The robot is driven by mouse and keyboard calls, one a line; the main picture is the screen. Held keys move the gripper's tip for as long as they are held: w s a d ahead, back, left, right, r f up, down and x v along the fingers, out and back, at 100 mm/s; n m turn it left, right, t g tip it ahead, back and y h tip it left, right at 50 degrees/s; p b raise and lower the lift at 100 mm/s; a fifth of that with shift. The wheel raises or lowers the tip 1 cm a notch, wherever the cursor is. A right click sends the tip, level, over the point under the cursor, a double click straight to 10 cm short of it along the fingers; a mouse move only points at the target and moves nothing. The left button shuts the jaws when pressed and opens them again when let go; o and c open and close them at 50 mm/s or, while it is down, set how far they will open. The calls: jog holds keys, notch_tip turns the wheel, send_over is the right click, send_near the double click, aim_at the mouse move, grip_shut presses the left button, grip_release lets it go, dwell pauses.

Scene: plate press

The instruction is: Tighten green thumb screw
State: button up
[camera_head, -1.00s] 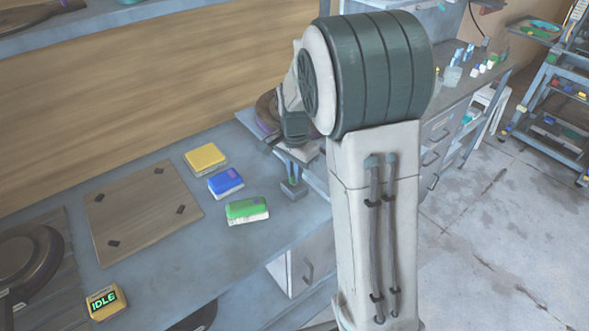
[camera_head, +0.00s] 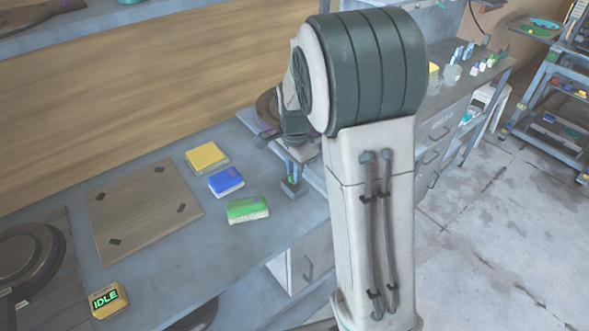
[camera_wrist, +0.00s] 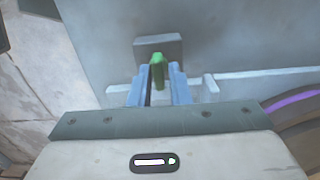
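The green thumb screw (camera_wrist: 157,72) stands between my fingertips in the wrist view. My gripper (camera_wrist: 160,82) has its two blue-grey fingers close together, one on each side of the screw, and looks shut on it. A grey block (camera_wrist: 176,46) lies just beyond the screw. The screw is only a tiny green spot there, and my arm covers much of the area to the right.
Yellow (camera_head: 206,157), blue (camera_head: 226,182) and green (camera_head: 248,209) blocks lie on the bench to the left. A wooden board (camera_head: 140,215) and a yellow box reading IDLE (camera_head: 107,301) are further left. A pale bracket (camera_wrist: 211,88) flanks the fingers in the wrist view.

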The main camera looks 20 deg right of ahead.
jog(key=shift+o, duration=0.9)
notch_tip(320, 180, up, 14)
jog(key=shift+f, duration=0.1)
jog(key=s+f+n+t, duration=0.2)
jog(key=s+n, duration=1.1)
jog(key=s, duration=0.7)
jog(key=shift+f+t, duration=0.4)
jog(key=shift+f, duration=0.35)
